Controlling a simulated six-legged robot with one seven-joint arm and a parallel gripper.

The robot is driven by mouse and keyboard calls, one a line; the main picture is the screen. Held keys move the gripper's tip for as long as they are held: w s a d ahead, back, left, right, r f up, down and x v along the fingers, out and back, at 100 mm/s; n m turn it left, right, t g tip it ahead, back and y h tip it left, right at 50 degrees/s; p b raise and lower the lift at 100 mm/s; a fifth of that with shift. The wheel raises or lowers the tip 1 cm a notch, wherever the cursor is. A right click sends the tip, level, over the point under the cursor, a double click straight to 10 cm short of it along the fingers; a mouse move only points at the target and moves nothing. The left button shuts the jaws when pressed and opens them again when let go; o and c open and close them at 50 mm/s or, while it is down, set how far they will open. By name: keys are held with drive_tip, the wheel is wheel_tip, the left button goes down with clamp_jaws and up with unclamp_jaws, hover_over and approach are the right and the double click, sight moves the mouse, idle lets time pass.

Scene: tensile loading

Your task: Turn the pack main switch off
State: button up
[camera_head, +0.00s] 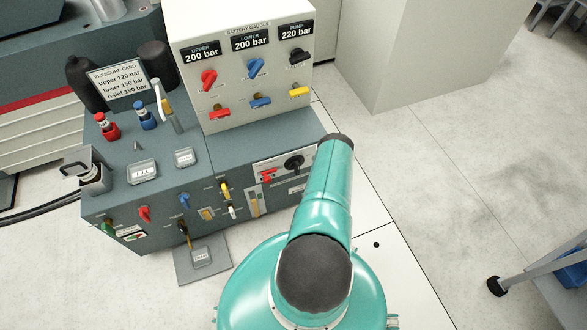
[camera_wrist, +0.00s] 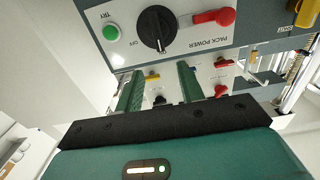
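The pack power panel (camera_wrist: 185,45) is a pale plate that appears upside down in the wrist view. It carries a round black rotary knob (camera_wrist: 157,29) with a white pointer mark, a red lever (camera_wrist: 214,17) and a green TRY button (camera_wrist: 111,32). In the head view the black knob (camera_head: 294,162) and red lever (camera_head: 268,175) show on the cabinet's front.
The dark cabinet (camera_head: 235,160) bears several small levers on its front. A white gauge box (camera_head: 247,95) with coloured valves stands on top. A pressure card (camera_head: 118,83) stands at its back left.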

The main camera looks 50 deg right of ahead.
sight(298, 169)
drive_tip(key=x, duration=1.3)
drive_tip(key=shift+w+d+r, duration=0.1)
drive_tip(key=shift+w+d, duration=0.1)
clamp_jaws()
